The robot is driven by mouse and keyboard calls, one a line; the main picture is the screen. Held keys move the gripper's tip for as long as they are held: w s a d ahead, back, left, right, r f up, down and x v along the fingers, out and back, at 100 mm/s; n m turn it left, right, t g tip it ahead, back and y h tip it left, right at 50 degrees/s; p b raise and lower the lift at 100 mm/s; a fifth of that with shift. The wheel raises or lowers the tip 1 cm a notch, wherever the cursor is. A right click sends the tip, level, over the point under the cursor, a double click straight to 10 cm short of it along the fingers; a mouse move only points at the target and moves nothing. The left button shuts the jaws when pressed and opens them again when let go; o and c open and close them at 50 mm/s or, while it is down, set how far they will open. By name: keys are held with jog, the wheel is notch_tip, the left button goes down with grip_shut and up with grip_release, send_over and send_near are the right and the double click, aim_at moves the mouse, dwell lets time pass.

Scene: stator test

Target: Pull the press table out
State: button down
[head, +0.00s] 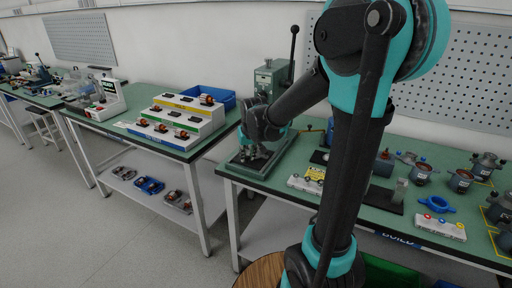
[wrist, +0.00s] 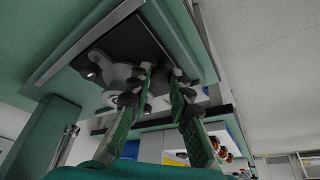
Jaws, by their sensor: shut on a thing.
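The press (head: 270,77) stands at the left end of the build bench, grey-green with a black lever upright on its right. Its flat base (head: 238,164) shows around my gripper. My gripper (head: 257,154) is low over the front of this base, and my arm hides part of the press. In the wrist view the two green-padded fingers (wrist: 162,76) are close together at the edge of a dark plate, which I take for the press table (wrist: 125,42). A pale round part (wrist: 114,74) sits beside the fingers. The exact contact between the fingertips is hard to see.
A stepped rack (head: 180,117) and a blue bin (head: 208,96) stand on the left bench, across a gap. Open floor (head: 120,235) lies at lower left.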

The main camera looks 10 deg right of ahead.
jog(key=shift+s+a, duration=0.5)
jog(key=shift+s, duration=0.15)
jog(key=shift+s+a, duration=0.45)
jog(key=shift+s, duration=0.2)
jog(key=c, duration=1.4)
grip_release()
jog(key=shift+o, duration=0.2)
jog(key=shift+r, duration=0.1)
jog(key=v, duration=1.1)
jog(key=shift+s+r, duration=0.25)
jog(key=shift+r, duration=0.1)
jog(key=s+d+f+m, duration=0.1)
jog(key=s+d+f, duration=0.4)
jog(key=s+f, duration=0.2)
jog(key=s+d+f, duration=0.6)
jog(key=s+f, duration=0.1)
jog(key=f, duration=0.4)
jog(key=shift+s+d+f+m+h, duration=0.2)
jog(key=shift+d+f+m+h, duration=0.1)
jog(key=shift+m, duration=0.1)
